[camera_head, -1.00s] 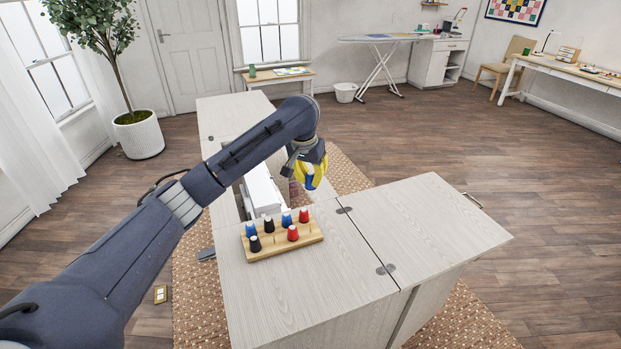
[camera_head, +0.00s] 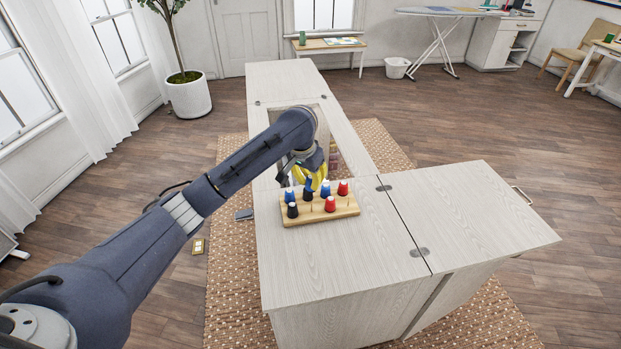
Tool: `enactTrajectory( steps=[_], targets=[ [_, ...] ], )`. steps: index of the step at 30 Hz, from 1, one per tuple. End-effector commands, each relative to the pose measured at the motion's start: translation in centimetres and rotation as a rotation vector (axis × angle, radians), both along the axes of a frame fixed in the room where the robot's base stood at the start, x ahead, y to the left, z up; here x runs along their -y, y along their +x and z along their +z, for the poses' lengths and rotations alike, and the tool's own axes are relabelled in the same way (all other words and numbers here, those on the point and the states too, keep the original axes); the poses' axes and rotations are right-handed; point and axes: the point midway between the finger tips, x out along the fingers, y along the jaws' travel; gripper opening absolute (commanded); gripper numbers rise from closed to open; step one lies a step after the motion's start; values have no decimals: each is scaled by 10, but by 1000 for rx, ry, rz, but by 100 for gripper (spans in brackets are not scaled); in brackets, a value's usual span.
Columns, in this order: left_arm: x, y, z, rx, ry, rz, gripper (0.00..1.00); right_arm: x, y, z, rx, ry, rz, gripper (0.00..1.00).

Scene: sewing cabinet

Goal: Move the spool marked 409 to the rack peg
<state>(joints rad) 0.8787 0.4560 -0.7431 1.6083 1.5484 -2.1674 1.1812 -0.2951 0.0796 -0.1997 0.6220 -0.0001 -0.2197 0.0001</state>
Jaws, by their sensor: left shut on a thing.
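The wooden spool rack (camera_head: 352,208) lies on the cabinet top. It holds blue, black and red spools, including a front black one (camera_head: 292,210), a back blue one (camera_head: 325,188) and a back red one (camera_head: 343,187). My left gripper (camera_head: 308,177), with yellow fingers, is at the rack's back edge, shut on a blue spool (camera_head: 308,184). This spool shows just above or behind a black spool (camera_head: 308,197); whether it touches the rack I cannot tell. The number 409 cannot be read on any spool. My right gripper is not in view.
The pale wooden cabinet top (camera_head: 340,255) is clear in front of the rack, and its right leaf (camera_head: 470,205) is bare. A recessed opening (camera_head: 340,125) lies behind my left arm. A small low table (camera_head: 328,45) stands beyond the cabinet.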

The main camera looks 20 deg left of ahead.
Motion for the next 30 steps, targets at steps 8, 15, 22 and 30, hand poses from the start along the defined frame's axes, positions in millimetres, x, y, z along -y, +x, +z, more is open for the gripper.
enactTrajectory(
  steps=[8,15,22,30],
  targets=[
    [0,-1,-28,-3,0,-2,3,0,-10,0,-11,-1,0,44],
    [-1,0,-44,1,0,-1,3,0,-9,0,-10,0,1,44],
    [0,0,-47,-1,0,-1,3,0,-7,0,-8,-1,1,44],
    [-1,0,-53,-2,0,-2,3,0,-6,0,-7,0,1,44]
  ],
)
